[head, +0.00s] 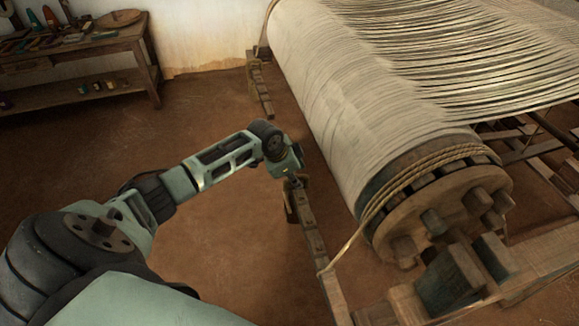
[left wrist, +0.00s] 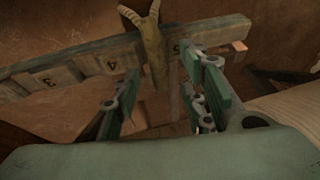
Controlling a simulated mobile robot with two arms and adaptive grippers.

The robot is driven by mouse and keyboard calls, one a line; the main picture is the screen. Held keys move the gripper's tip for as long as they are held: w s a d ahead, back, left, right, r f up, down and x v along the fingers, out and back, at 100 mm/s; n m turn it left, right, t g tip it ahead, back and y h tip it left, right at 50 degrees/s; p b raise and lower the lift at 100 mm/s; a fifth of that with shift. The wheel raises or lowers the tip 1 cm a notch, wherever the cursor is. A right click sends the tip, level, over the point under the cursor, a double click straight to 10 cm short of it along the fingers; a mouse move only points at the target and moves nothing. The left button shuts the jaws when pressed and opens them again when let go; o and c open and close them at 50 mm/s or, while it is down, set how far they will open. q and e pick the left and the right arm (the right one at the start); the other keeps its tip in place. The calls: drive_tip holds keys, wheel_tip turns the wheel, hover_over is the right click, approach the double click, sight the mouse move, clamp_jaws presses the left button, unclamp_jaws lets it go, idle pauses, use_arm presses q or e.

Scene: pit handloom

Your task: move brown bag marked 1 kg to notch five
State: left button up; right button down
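A brown bag with a tied, two-eared top (left wrist: 152,42) hangs at the notched wooden bar (left wrist: 66,72), between the number 4 and what looks like a 5. No weight mark is readable. In the head view the bag (head: 291,207) shows below the bar (head: 314,237), beside the near end of the big roller. My left gripper (left wrist: 163,75) is open, its green fingers spread on either side of the bag; I cannot tell whether they touch it. In the head view my left gripper (head: 291,176) is at the bar's far end, mostly hidden by its wrist. My right gripper is out of view.
The cloth-wound roller (head: 350,110) with its rope and pegged wooden end (head: 440,215) stands close to the right of the bar. Another notched bar (head: 262,92) is farther back. A wooden bench (head: 80,50) stands at the back left. The earthen floor between is clear.

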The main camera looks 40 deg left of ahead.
use_arm(q)
drive_tip(key=v, duration=1.1)
